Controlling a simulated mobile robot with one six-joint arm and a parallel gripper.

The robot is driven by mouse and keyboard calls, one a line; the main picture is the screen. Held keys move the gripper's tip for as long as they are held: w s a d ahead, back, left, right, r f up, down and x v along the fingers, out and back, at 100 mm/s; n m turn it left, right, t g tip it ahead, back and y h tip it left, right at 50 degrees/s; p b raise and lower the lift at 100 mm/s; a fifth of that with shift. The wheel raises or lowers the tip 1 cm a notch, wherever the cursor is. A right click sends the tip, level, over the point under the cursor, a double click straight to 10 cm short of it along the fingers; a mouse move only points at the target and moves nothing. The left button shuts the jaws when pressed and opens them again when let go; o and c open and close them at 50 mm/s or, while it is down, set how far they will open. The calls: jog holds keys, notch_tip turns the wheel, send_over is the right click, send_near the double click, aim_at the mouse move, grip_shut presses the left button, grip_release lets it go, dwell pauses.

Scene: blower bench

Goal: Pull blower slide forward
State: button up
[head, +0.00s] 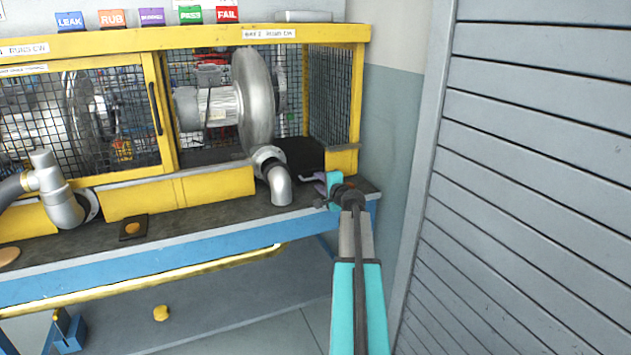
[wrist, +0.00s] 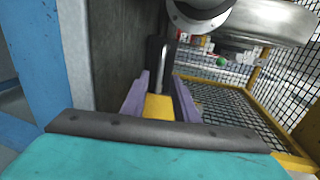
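The blower (head: 255,100) is a silver round housing inside the yellow cage, with a silver elbow pipe (head: 280,185) coming out in front. My gripper (head: 311,181) is just right of the elbow, low over the bench's right end. Its purple fingers also show in the wrist view (wrist: 158,92), parted. Beyond and between them is a dark upright bar (wrist: 155,60), and a yellow block (wrist: 157,107) lies nearer the wrist. I cannot tell whether the fingers touch either one. I cannot clearly make out the slide in the head view; my gripper may cover part of it.
The yellow mesh cage (head: 335,95) stands behind, with a corner post close to my gripper. The dark bench top (head: 185,222) has a blue front edge (head: 190,262). A grey slatted wall (head: 540,180) closes the right side. Clear floor shows in front of the bench.

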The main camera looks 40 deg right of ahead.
aim_at(314, 178)
jog(key=shift+x, duration=1.85)
grip_shut()
